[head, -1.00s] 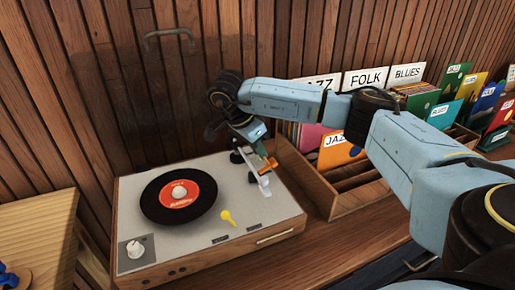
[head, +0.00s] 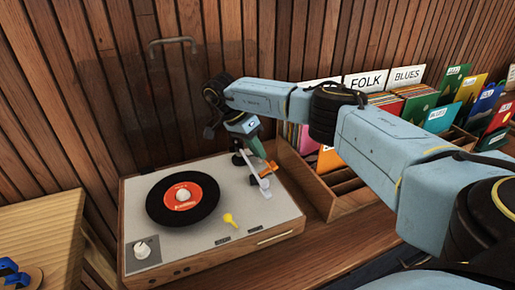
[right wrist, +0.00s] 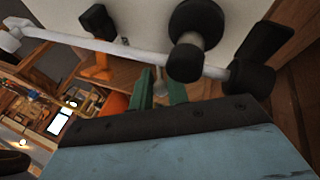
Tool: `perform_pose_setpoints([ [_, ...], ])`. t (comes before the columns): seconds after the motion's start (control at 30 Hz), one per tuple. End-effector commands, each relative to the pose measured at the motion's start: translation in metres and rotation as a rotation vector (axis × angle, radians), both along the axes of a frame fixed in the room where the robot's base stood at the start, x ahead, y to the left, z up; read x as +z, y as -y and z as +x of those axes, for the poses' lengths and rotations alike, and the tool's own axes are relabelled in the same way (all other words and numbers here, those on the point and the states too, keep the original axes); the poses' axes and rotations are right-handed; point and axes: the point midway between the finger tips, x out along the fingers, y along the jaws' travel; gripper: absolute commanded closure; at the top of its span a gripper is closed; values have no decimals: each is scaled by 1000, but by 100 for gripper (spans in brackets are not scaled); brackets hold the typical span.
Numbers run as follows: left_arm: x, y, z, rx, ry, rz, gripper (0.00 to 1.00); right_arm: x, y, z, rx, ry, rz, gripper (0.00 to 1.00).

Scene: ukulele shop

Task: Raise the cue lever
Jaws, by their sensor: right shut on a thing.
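A record player (head: 150,215) with a grey top and wooden sides holds a black record (head: 160,203) with a red label. Its white tonearm (head: 258,178) is at the right of the deck and crosses the right wrist view (right wrist: 120,47). My right gripper (head: 262,157) is at the deck's back right, beside the tonearm. In the right wrist view its green fingers (right wrist: 162,88) are closed around a thin pale piece, the cue lever (right wrist: 160,78), mostly hidden. An orange part (right wrist: 98,66) stands beside it. My left gripper is out of view.
A wooden crate of records (head: 340,183) with genre signs stands close to the right of the player. A yellow piece (head: 231,219) and a white knob (head: 142,249) sit on the deck. A wooden table (head: 40,235) is at the left.

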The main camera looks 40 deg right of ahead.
Motion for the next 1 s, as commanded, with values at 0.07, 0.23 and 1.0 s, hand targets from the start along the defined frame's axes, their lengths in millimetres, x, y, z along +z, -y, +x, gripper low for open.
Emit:
perform_pose_setpoints([
  [0.07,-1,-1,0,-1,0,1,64,-1,-1,1,0,-19,7,100],
  [0.23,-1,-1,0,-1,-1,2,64,-1,0,2,1,-37,15,100],
  [1.0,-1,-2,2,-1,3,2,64,0,0,1,1,-28,11,66],
])
